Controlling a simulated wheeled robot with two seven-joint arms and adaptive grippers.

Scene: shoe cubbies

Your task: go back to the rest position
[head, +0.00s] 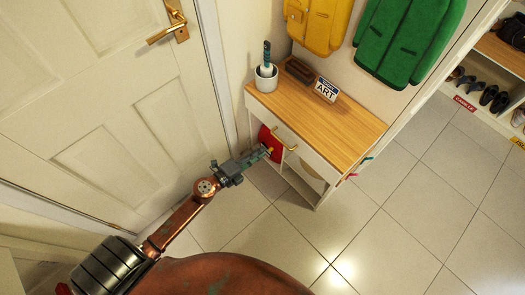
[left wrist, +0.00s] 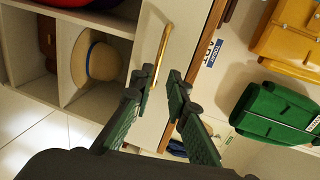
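My left gripper (head: 268,151) is at the front of a small wooden-topped cabinet (head: 335,122), just below its gold drawer handle (head: 284,139). The left wrist view shows its two green-padded fingers (left wrist: 160,78) apart, with a gap between the tips. The gold handle (left wrist: 163,42) passes close to the tips there; I cannot tell if they touch it. I see nothing held between the fingers. The drawer front looks flush with the cabinet. My right gripper is in neither view.
A white door (head: 100,100) stands left of the cabinet. A cup (head: 266,78) and an ART sign (head: 326,89) stand on the cabinet top. Yellow (head: 320,22) and green (head: 410,40) coats hang above. A straw hat (left wrist: 97,58) sits in a cubby. Tiled floor (head: 400,230) is clear at right.

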